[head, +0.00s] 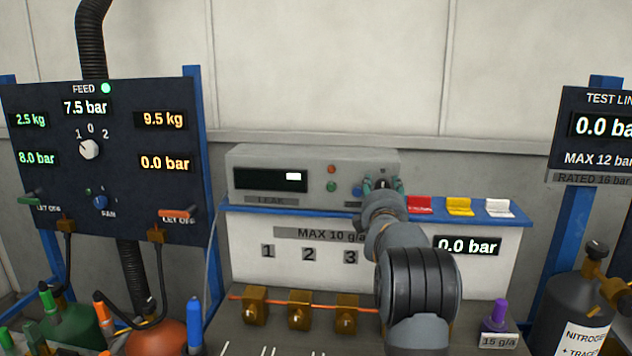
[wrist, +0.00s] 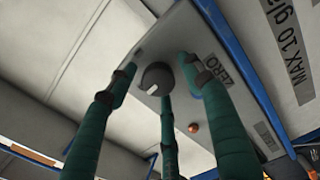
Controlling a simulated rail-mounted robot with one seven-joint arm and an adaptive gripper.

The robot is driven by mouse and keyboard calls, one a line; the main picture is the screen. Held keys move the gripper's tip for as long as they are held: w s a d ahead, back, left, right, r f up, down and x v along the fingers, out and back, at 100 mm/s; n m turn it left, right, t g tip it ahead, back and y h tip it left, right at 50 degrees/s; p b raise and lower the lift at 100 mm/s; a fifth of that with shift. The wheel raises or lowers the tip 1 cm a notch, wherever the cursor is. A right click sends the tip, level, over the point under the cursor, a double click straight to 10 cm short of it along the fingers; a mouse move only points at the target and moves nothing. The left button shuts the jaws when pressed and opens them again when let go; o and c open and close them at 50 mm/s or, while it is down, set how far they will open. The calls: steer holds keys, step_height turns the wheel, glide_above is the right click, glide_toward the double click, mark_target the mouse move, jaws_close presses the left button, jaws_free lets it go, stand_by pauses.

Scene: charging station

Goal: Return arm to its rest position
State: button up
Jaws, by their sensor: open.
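My gripper (head: 384,187) is at the right end of the grey leak detector box (head: 245,187), in front of its panel. I cannot tell whether any fingertip touches the knob. In the head view my arm reaches up from the lower right and hides part of the box and the bench front.
Red (head: 420,205), yellow (head: 459,206) and white (head: 499,207) switches sit just right of my gripper. Brass fittings (head: 299,310) stand below. The feed panel (head: 125,205) is at left.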

steer(key=m+p, duration=0.1)
steer(key=m, duration=0.1)
steer(key=m+p, duration=0.1)
steer(key=m, duration=0.2)
steer(key=m+p, duration=0.1)
steer(key=m, duration=0.2)
steer(key=shift+r, duration=0.3)
steer(key=m+p, duration=0.3)
steer(key=m, duration=0.1)
steer(key=shift+d+m, duration=0.1)
steer(key=shift+m, duration=0.2)
steer(key=shift+f+m+p, duration=0.15)
steer(key=shift+m+p, duration=0.75)
